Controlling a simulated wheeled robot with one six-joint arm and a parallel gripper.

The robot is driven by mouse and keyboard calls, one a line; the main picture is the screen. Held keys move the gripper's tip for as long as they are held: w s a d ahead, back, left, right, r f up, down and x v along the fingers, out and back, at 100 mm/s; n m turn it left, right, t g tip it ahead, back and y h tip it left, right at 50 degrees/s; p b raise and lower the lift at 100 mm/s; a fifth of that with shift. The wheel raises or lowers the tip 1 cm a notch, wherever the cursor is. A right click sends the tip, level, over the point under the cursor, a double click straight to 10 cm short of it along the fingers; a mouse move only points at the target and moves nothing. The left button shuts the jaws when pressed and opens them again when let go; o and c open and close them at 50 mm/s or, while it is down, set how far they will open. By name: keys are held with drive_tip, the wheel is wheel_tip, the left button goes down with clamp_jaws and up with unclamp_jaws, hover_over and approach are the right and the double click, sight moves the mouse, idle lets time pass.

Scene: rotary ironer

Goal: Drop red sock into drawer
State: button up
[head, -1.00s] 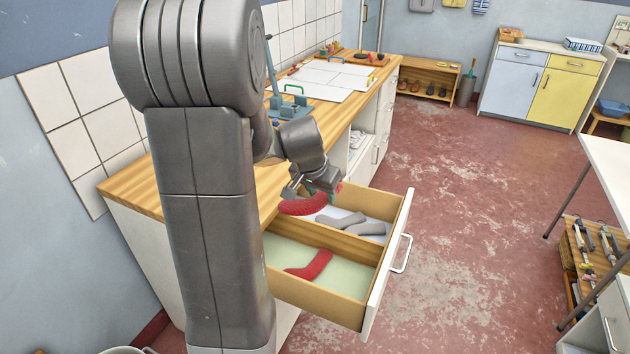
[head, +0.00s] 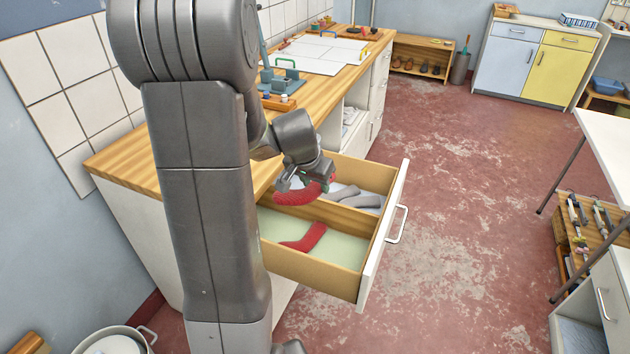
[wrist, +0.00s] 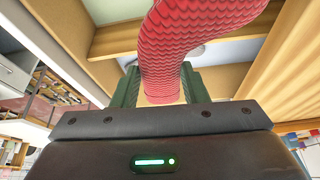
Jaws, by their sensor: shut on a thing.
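My gripper (head: 308,183) is shut on a red knitted sock (head: 297,197), which hangs curved from the jaws. In the wrist view the held sock (wrist: 195,40) rises between the green finger pads (wrist: 160,88). The open drawer (head: 322,275) has a wooden divider and two compartments. Gripper and held sock are above the drawer, around the divider; which compartment is directly below is hard to tell. A second red sock (head: 305,238) lies in the near compartment on pale green lining. Grey socks (head: 345,193) lie in the far compartment, partly hidden by the gripper.
The wooden countertop (head: 125,162) runs along the wall behind the drawer, with a teal device (head: 278,82) on it. A metal pot (head: 115,342) stands at the lower left. A white table (head: 610,150) is at the right. The red floor between is clear.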

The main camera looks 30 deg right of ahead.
drive_tip(key=o, duration=1)
drive_tip(key=shift+r, duration=0.1)
drive_tip(key=v, duration=1.3)
drive_tip(key=shift+s+a+r, duration=0.1)
drive_tip(key=shift+a+r, duration=0.05)
drive_tip(key=shift+r, duration=0.15)
drive_tip(key=shift+f, duration=0.15)
drive_tip(key=x, duration=1.3)
drive_tip(key=shift+f, duration=0.15)
drive_tip(key=shift+d+r+p, duration=0.2)
drive_tip(key=shift+r+p, duration=0.1)
drive_tip(key=shift+p, duration=0.1)
drive_tip(key=shift+r+p, duration=0.5)
drive_tip(key=shift+r, duration=0.5)
